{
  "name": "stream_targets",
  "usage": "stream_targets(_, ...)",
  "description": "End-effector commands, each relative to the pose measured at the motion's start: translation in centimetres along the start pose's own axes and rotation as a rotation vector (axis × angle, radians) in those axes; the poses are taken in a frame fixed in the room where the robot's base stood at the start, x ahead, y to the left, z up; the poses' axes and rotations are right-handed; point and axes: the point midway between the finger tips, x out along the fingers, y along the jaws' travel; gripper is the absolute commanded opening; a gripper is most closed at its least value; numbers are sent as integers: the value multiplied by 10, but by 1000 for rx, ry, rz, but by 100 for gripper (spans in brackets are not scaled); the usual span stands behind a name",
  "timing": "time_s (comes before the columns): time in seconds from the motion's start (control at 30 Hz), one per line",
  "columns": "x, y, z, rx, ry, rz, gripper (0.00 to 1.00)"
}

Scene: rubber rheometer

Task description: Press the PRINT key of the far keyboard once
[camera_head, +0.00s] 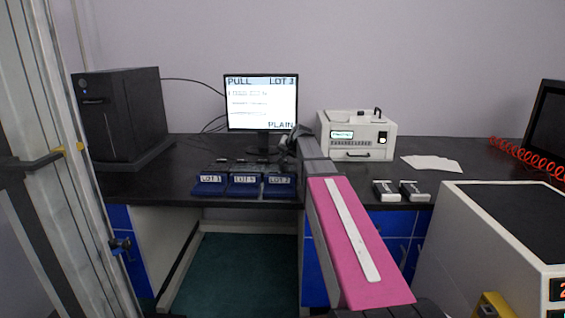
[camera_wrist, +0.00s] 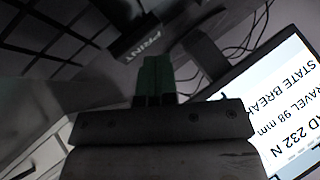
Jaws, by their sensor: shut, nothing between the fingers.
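The PRINT key (camera_wrist: 140,40) shows in the wrist view as a dark block with white lettering, at the edge of a keyboard (camera_wrist: 50,35) with several dark keys. My gripper (camera_wrist: 155,62) has its green fingers shut and empty, just below the PRINT lettering in the picture. I cannot tell whether the fingertips touch the key. In the head view my gripper (camera_head: 289,140) is over the desk, in front of the monitor's lower right. The keyboard is too dark and small there to make out its keys.
The monitor (camera_head: 262,100) stands behind my gripper; its screen (camera_wrist: 285,105) is close at right in the wrist view. Blue LOT trays (camera_head: 244,185) line the desk's front edge. A black tower (camera_head: 118,115) stands left, a white instrument (camera_head: 357,135) right.

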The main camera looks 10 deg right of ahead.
Motion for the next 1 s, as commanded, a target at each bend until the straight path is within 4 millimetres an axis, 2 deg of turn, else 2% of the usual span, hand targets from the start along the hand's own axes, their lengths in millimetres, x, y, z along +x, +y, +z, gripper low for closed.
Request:
stream_targets(0.57, -7, -5, -5, 0, 0, 0, 0)
stream_targets(1.0, -31, -23, -23, 0, 0, 0, 0)
